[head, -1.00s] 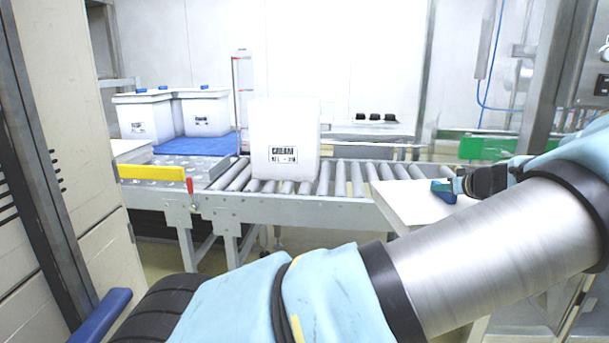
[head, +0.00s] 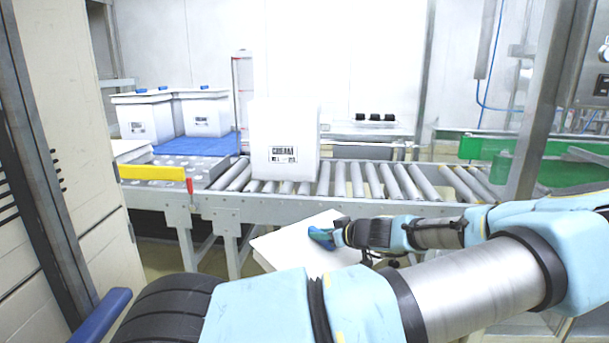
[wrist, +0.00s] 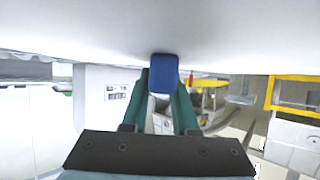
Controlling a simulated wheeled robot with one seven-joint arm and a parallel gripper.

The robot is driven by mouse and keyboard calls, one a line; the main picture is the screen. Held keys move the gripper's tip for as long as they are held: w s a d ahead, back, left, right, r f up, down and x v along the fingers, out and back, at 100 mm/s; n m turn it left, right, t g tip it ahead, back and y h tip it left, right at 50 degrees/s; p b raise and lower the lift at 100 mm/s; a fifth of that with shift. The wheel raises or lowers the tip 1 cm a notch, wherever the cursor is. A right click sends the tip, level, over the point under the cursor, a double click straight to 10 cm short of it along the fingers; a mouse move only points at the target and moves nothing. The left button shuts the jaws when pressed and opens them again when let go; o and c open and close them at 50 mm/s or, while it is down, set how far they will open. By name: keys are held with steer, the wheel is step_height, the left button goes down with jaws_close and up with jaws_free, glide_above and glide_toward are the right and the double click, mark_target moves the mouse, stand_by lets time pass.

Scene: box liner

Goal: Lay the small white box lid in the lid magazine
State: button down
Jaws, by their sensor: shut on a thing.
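The small white box lid (head: 290,246) is a flat white panel in front of the roller conveyor, below and to the right of the cream box. My gripper (head: 322,237) is shut on its blue knob. In the wrist view the blue knob (wrist: 164,74) sits between my two green fingers, and the lid's white face (wrist: 90,25) spans the top of the picture. I cannot tell for certain which thing is the lid magazine.
A white cream box (head: 284,140) stands on the roller conveyor (head: 370,180). Two lidded white boxes (head: 145,116) stand on a blue surface at the back left. A yellow bar (head: 152,173) and red-handled lever (head: 190,187) edge the conveyor. A grey cabinet (head: 55,170) stands at left.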

mark_target(265, 255)
steer(key=s+a+n+g+y, duration=0.1)
steer(key=s+a, duration=0.1)
steer(key=a, duration=0.3)
steer(key=s+a+f+n, duration=0.1)
steer(key=s+a, duration=0.1)
steer(key=a, duration=0.3)
steer(key=s+a+n+g+y, duration=0.1)
steer(key=s+a, duration=0.1)
steer(key=a, duration=0.2)
steer(key=shift+a+f+g+y, duration=0.25)
steer(key=shift+a+g+y, duration=0.05)
steer(key=shift+a, duration=0.1)
steer(key=shift+r+p, duration=0.5)
steer(key=shift+p, duration=0.2)
step_height(265, 255, up, 5)
steer(key=p, duration=0.9)
steer(key=shift+w+d, duration=0.1)
steer(key=shift+d, duration=0.05)
steer(key=r+p, duration=0.1)
steer(key=p, duration=0.2)
steer(key=shift+r+p, duration=0.1)
steer(key=shift+p, duration=0.25)
